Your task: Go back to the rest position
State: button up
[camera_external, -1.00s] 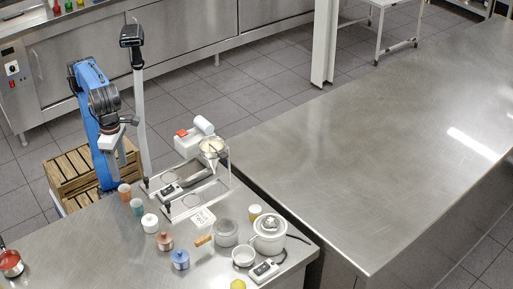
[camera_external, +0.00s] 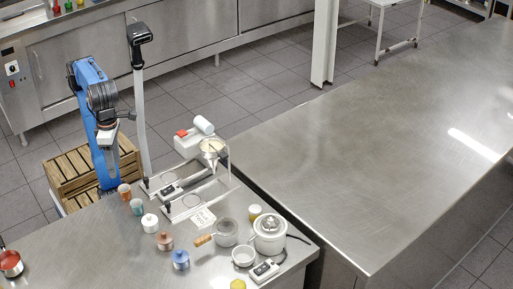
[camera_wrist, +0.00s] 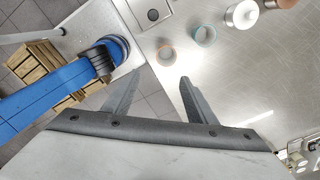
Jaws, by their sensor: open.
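An orange cup (camera_external: 124,191) and a teal cup (camera_external: 137,206) stand on the counter just to the right of and below the gripper in the external view. The wrist view shows the orange cup (camera_wrist: 166,55) and the teal cup (camera_wrist: 203,36) beyond the fingertips, apart from them.
A white jar (camera_external: 149,221), a brown jar (camera_external: 164,241) and a blue jar (camera_external: 180,260) stand on the steel counter (camera_external: 95,240). Pots and a filter rack (camera_external: 200,192) are farther right. A wooden crate (camera_external: 62,172) stands on the floor beside the arm. The long right table is bare.

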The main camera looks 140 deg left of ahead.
jog(key=s+d+f+n+h, duration=0.2)
jog(key=s+f+n, duration=0.4)
jog(key=s+n, duration=0.15)
jog(key=s+d+f+n+h, duration=0.1)
jog(key=s+d+f+n, duration=0.2)
jog(key=s+f+n, duration=0.4)
jog(key=w+a+f+n+t+y, duration=0.1)
jog(key=w+a+f+n+t, duration=0.1)
jog(key=a+f+n, duration=0.3)
jog(key=w+a+f+n+t+y, duration=0.2)
jog(key=a+f+n, duration=0.3)
jog(key=f, duration=0.5)
jog(key=shift+w+a+f+n+t, duration=0.35)
jog(key=shift+w+a+f+t, duration=0.05)
jog(key=shift+w+a, duration=0.25)
